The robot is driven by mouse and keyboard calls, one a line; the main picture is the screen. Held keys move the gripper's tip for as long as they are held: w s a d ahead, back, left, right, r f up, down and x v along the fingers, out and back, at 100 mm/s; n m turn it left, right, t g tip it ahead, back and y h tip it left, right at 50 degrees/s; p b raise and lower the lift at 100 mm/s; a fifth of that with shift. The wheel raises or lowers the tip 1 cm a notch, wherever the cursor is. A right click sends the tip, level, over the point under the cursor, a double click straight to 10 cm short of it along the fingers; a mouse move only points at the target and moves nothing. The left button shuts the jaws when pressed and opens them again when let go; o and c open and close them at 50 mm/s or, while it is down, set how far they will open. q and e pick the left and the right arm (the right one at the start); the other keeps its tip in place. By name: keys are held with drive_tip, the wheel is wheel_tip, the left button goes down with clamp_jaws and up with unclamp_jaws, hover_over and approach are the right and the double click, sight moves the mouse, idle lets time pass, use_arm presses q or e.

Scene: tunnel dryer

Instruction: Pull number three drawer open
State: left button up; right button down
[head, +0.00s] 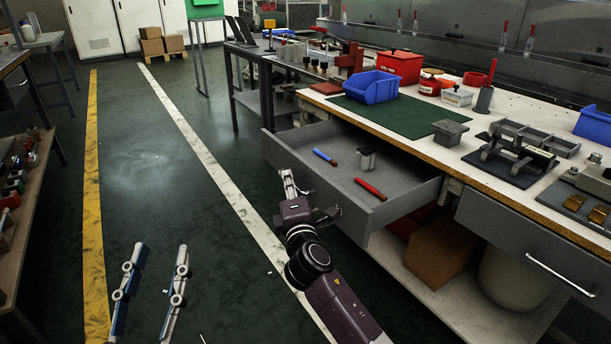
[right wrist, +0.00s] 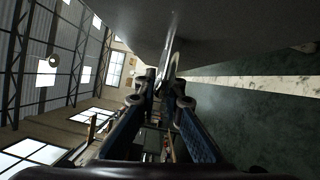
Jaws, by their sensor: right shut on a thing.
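A grey drawer (head: 400,205) under the bench top is pulled well out. Inside lie a blue-handled tool (head: 324,157), a red-handled tool (head: 369,189) and a small grey block-like item (head: 366,159). My right gripper (head: 310,199) is at the outside of the drawer front, shut on its handle. In the right wrist view, the fingers close around the bright metal handle (right wrist: 173,68), below the drawer's grey front (right wrist: 215,35). My left gripper (head: 150,290) is open and empty above the floor, away from the bench. No drawer number is readable.
A closed drawer with a bar handle (head: 562,275) is at the right. The bench top holds a blue bin (head: 371,87), a green mat (head: 412,116) and a black fixture (head: 510,155). A cardboard box (head: 440,252) stands on the lower shelf. The aisle floor is clear.

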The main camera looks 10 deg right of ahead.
drive_tip(key=shift+s+a+f, duration=0.1)
drive_tip(key=shift+s+a, duration=0.15)
drive_tip(key=shift+a, duration=0.35)
drive_tip(key=shift+s+a+f, duration=0.1)
drive_tip(key=shift+s+a, duration=0.1)
drive_tip(key=shift+a, duration=0.4)
drive_tip(key=c, duration=2)
unclamp_jaws()
drive_tip(key=shift+r, duration=0.15)
drive_tip(key=shift+c, duration=0.2)
drive_tip(key=s, duration=1.2)
drive_tip(key=shift+a+f, duration=0.2)
drive_tip(key=shift+f, duration=0.25)
